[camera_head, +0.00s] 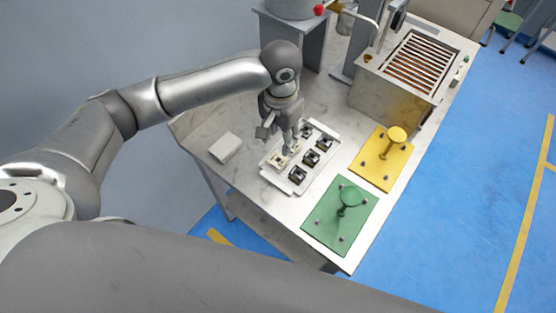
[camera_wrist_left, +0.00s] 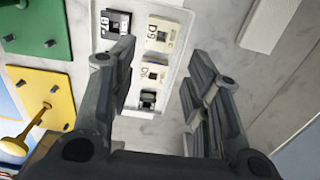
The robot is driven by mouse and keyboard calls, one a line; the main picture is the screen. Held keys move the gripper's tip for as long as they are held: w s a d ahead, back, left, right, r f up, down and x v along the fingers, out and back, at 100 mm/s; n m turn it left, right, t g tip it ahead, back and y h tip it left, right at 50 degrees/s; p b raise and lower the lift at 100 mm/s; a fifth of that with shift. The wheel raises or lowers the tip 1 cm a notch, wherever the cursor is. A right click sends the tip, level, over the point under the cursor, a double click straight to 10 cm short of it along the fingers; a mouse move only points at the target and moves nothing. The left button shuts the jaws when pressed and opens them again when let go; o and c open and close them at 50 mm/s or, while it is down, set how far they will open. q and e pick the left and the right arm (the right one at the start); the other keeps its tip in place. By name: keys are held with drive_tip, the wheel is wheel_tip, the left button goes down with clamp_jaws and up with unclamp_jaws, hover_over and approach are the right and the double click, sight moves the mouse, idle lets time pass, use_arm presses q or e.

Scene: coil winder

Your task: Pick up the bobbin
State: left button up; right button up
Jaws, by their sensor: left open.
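A white tray (camera_head: 272,165) on the table holds several small bobbins in two rows. One row has dark-topped bobbins, such as this black bobbin (camera_head: 310,157); pale bobbins (camera_head: 280,160) sit on the other side. My left gripper (camera_head: 285,142) is over the tray, pointing down, and hides part of it. In the left wrist view the open fingers (camera_wrist_left: 160,52) stand either side of the tray strip. Between them show pale bobbins (camera_wrist_left: 162,36) with printed labels and a black bobbin (camera_wrist_left: 148,99). My right gripper is not in view.
A white block (camera_head: 225,147) lies left of the tray. A green plate (camera_head: 325,222) and a yellow plate (camera_head: 372,172) with upright posts lie to its right. A slatted metal box (camera_head: 392,92) stands at the back right. The table's front edge is near the tray.

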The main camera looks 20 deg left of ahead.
sight(279, 161)
use_arm(q)
wheel_tip(279, 161, down, 4)
drive_tip(key=shift+r, duration=0.1)
drive_tip(key=shift+a+f+p, duration=0.1)
drive_tip(key=shift+f+p, duration=0.3)
drive_tip(key=shift+f, duration=2.45)
drive_tip(key=shift+c, duration=0.2)
drive_tip(key=c, duration=0.6)
drive_tip(key=shift+r, duration=0.1)
